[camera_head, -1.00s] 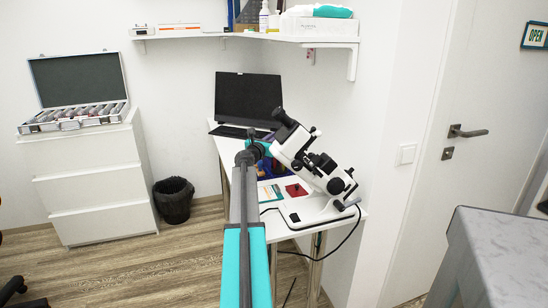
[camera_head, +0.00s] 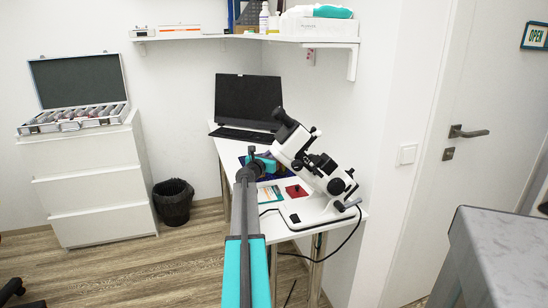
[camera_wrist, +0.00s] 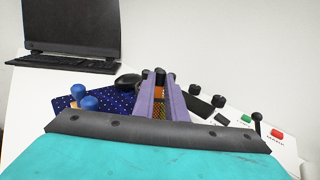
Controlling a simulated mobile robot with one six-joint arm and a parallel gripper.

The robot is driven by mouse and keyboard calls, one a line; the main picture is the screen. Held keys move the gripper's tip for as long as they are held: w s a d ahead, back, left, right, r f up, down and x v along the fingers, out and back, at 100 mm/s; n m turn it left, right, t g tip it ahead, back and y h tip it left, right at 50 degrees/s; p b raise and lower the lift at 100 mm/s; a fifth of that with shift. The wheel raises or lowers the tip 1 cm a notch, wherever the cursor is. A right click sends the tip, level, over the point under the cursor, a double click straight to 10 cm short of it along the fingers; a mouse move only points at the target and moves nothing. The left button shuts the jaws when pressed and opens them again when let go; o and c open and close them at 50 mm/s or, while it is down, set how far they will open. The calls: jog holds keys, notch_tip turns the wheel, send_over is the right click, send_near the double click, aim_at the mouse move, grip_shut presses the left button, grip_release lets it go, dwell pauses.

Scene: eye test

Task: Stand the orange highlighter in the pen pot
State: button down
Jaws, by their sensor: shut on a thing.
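My gripper (camera_wrist: 160,88) has two purple fingers in the wrist view, closed on a narrow orange thing (camera_wrist: 159,78) that appears to be the orange highlighter. Only a small part of it shows between the fingers, so its tilt and lower end cannot be told. In the head view my gripper (camera_head: 264,163) is small, over the white desk just left of the microscope, and what it holds is not clear there. I cannot make out the pen pot for certain in either view.
The white microscope (camera_head: 318,170) stands close to the right of my gripper. A dark blue dotted mat (camera_wrist: 120,104) with blue-topped things (camera_wrist: 90,103) lies beside my fingers. A red item (camera_head: 296,191) lies on the desk (camera_head: 270,222).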

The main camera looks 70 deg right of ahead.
jog(key=shift+f, duration=0.4)
jog(key=shift+f, duration=0.15)
jog(key=c, duration=1.8)
grip_release()
jog(key=shift+a, duration=0.15)
jog(key=w+a, duration=0.1)
jog(key=a, duration=1)
jog(key=shift+a, duration=0.35)
jog(key=shift+w, duration=0.1)
